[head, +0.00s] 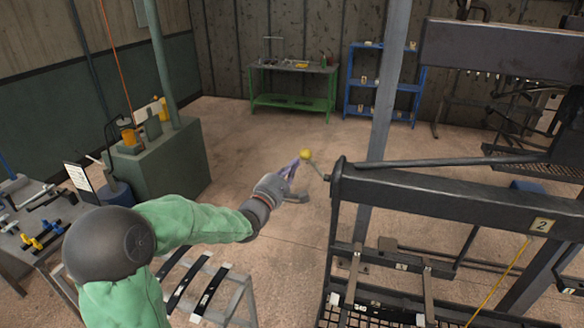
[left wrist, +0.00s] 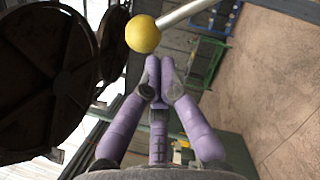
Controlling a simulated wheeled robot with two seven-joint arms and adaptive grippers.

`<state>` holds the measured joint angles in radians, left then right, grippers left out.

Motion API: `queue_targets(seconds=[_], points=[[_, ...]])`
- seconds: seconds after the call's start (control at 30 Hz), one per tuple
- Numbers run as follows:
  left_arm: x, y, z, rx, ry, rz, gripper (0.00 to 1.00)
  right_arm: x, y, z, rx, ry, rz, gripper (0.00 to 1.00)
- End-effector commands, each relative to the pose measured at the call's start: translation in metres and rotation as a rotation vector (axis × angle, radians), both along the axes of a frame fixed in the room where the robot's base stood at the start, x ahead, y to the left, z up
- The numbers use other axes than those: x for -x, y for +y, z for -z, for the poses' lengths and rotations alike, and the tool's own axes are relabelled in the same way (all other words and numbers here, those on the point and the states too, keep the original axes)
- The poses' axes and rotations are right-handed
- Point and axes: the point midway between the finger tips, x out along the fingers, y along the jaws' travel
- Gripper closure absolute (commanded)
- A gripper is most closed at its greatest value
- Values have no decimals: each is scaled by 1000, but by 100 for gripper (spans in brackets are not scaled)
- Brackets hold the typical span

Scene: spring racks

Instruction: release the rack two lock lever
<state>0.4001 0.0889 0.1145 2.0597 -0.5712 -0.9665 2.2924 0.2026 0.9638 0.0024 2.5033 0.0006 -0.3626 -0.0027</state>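The lock lever (head: 317,167) is a short grey rod with a yellow ball knob (head: 306,154), at the left end of the dark beam of rack two (head: 440,196). The beam carries a "2" plate. My left gripper (head: 291,170), with purple fingers, is just left of and below the knob in the head view. In the left wrist view the fingertips (left wrist: 160,66) are drawn together with nothing visible between them. The knob (left wrist: 143,34) shows just beyond the tips, and I cannot tell if they touch. My right gripper is out of view.
A grey post (head: 386,100) rises behind the rack's left end. A green cabinet (head: 160,165) and a tool bench (head: 45,215) stand at left. A stand with dark strips (head: 210,290) is below my left arm. Open floor lies behind the knob.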

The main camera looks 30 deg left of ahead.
Motion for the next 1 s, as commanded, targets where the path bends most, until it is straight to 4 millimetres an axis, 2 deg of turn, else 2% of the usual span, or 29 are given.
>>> queue_targets(seconds=[0.77, 1.0], points=[[-1, -6, -12, -130, 29, 0, 100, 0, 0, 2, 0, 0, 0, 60], [-3, -13, -22, -230, 50, 1, 100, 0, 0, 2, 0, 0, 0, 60]])
